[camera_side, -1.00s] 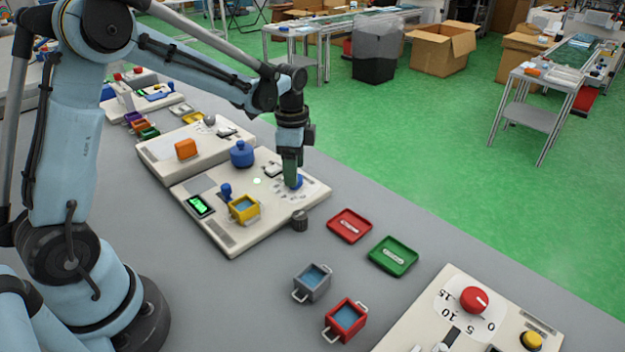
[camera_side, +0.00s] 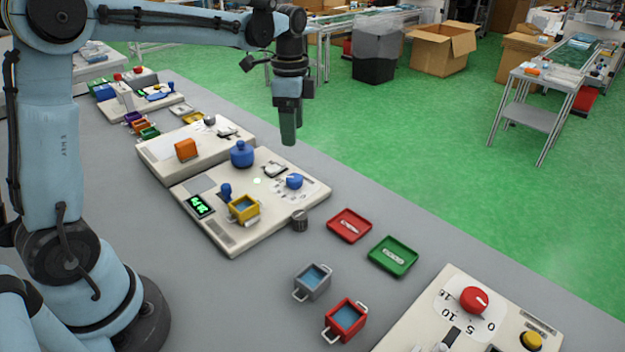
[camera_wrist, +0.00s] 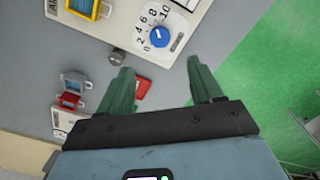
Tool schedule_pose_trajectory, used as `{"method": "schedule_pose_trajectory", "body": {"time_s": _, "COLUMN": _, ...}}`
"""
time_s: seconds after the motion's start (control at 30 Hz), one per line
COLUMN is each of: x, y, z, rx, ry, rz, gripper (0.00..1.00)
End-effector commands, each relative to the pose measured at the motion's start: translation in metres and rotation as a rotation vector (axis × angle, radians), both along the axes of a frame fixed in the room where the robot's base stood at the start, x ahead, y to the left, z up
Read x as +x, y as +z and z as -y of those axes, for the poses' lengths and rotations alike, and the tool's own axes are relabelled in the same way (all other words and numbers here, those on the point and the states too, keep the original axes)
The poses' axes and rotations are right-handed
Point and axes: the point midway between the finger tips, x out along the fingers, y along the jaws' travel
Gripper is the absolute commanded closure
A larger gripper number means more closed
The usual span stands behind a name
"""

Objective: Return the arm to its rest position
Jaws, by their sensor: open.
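My gripper (camera_side: 288,140) hangs in the air pointing down, above and behind the panel with the blue knob (camera_side: 294,181). In the wrist view its two green fingers (camera_wrist: 161,88) are spread apart with nothing between them. The blue knob also shows in the wrist view (camera_wrist: 159,37), on a numbered dial, clear of the fingers.
A red tray (camera_side: 349,226), green tray (camera_side: 393,257), grey container (camera_side: 312,282) and red container (camera_side: 345,320) stand nearer. A red knob (camera_side: 474,300) is at lower right.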

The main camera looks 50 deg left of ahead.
Motion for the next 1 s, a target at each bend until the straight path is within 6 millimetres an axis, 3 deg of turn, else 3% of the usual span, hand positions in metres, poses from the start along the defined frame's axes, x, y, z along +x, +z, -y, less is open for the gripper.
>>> {"method": "schedule_pose_trajectory", "body": {"time_s": 0.23, "x": -0.011, "y": 0.007, "z": 0.007, "rx": 0.005, "ry": 0.063, "rz": 0.044, "gripper": 0.35}}
{"method": "schedule_pose_trajectory", "body": {"time_s": 0.57, "x": -0.064, "y": 0.021, "z": 0.034, "rx": -0.029, "ry": 0.386, "rz": 0.267, "gripper": 0.35}}
{"method": "schedule_pose_trajectory", "body": {"time_s": 1.0, "x": -0.128, "y": -0.003, "z": 0.061, "rx": -0.219, "ry": 0.795, "rz": 0.529, "gripper": 0.35}}
